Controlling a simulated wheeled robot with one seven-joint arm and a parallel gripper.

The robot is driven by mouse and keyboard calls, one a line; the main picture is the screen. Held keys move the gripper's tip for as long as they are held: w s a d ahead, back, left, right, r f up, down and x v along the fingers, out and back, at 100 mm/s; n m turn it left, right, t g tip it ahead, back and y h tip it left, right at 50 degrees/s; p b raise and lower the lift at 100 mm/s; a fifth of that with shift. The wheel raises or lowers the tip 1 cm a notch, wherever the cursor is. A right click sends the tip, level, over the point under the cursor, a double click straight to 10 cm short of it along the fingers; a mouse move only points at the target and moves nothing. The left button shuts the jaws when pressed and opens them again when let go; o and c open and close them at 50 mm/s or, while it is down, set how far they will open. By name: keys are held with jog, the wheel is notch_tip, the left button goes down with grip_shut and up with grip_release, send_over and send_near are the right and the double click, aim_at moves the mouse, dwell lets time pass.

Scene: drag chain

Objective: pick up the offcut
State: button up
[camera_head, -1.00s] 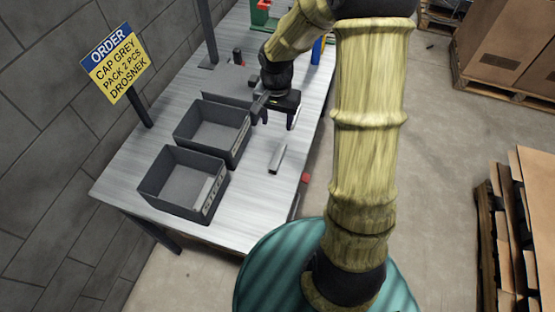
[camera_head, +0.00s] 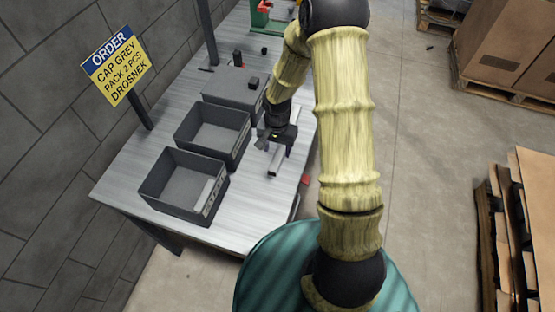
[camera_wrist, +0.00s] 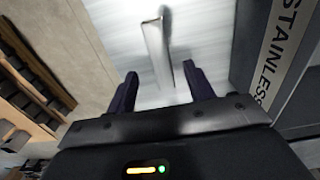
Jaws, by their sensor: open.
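The offcut (camera_head: 277,158) is a short grey metal profile lying on the table, to the right of the dark bins. It also shows in the wrist view (camera_wrist: 157,48), pointing lengthwise away from my gripper, its near end between the fingertips or just beyond them. My gripper (camera_head: 272,160) is low over the table at the offcut. In the wrist view, the two dark fingers of my gripper (camera_wrist: 160,84) are apart, one on either side of the offcut's line. No contact between fingers and offcut shows. In the head view the gripper partly covers the offcut.
Two open dark bins (camera_head: 170,195) and (camera_head: 186,127) stand left of the offcut; a wall marked STAINLESS (camera_wrist: 277,50) is close on the right in the wrist view. A red piece (camera_head: 306,180) is at the table's right edge.

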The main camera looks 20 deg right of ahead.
aim_at(278, 158)
jog(key=shift+w+d+f+p, duration=0.1)
jog(key=shift+f+p, duration=0.15)
jog(key=shift+f, duration=1.05)
jog(key=shift+w+f+p, duration=0.1)
jog(key=shift+f+p, duration=0.15)
jog(key=shift+f, duration=1)
jog(key=c, duration=1.1)
